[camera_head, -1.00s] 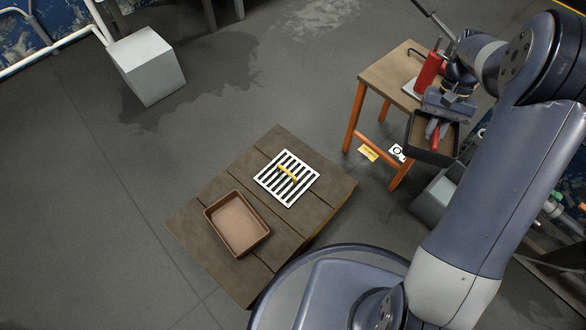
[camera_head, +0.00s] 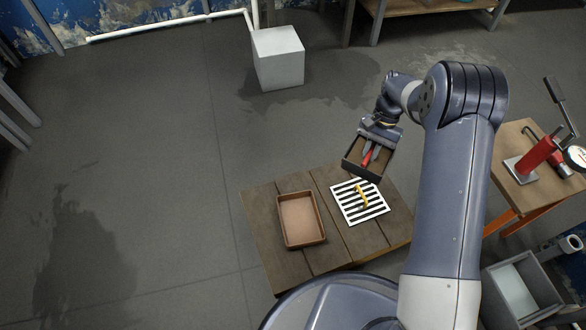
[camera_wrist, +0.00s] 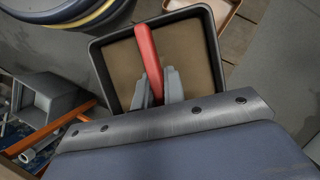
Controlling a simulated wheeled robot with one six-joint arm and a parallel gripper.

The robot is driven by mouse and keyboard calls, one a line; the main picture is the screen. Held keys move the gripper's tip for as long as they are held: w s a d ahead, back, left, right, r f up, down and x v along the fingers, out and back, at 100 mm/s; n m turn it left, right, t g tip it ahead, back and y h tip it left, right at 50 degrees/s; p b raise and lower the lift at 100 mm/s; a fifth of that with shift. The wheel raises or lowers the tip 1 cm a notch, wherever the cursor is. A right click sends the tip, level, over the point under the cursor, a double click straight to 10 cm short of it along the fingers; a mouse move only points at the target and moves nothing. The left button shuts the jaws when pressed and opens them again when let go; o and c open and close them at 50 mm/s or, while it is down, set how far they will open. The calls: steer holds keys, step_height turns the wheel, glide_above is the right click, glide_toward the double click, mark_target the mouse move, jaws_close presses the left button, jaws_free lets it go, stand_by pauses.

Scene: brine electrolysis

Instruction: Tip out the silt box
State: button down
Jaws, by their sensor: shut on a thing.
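The silt box (camera_head: 360,172) is a dark, open-topped box with a red handle and a flat brown layer inside. My gripper (camera_head: 370,150) is shut on the red handle (camera_wrist: 147,50) and holds the box in the air, roughly level. In the head view the box appears over the far edge of the low wooden table, overlapping the grate's far edge. The wrist view shows the box (camera_wrist: 97,75) under my two grey fingers (camera_wrist: 158,85), with the brown layer still in it.
A brown, empty-looking tray (camera_head: 300,217) and a white slatted grate (camera_head: 345,212) with a yellow handle lie on the wooden table (camera_head: 262,215). A stand with a red pump (camera_head: 537,155) is at right. A grey-white block (camera_head: 278,60) stands behind; floor at left is clear.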

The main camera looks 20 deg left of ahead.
steer(key=s+a+f+m+p, duration=0.1)
steer(key=s+a+f+p, duration=0.2)
steer(key=a, duration=0.5)
steer(key=s+a+f+m+y, duration=0.1)
steer(key=s+a+f, duration=0.3)
steer(key=a, duration=0.3)
steer(key=s+a+f+m+p, duration=0.1)
steer(key=s+a+f+p, duration=0.2)
steer(key=a, duration=0.5)
steer(key=s+d+f+n+t+y+b, duration=0.2)
steer(key=d+y+b, duration=0.4)
steer(key=y+b, duration=0.8)
steer(key=shift+s+f+n+t+b, duration=0.15)
steer(key=shift+n+t+b, duration=0.85)
steer(key=shift+b, duration=0.75)
stand_by(2.5)
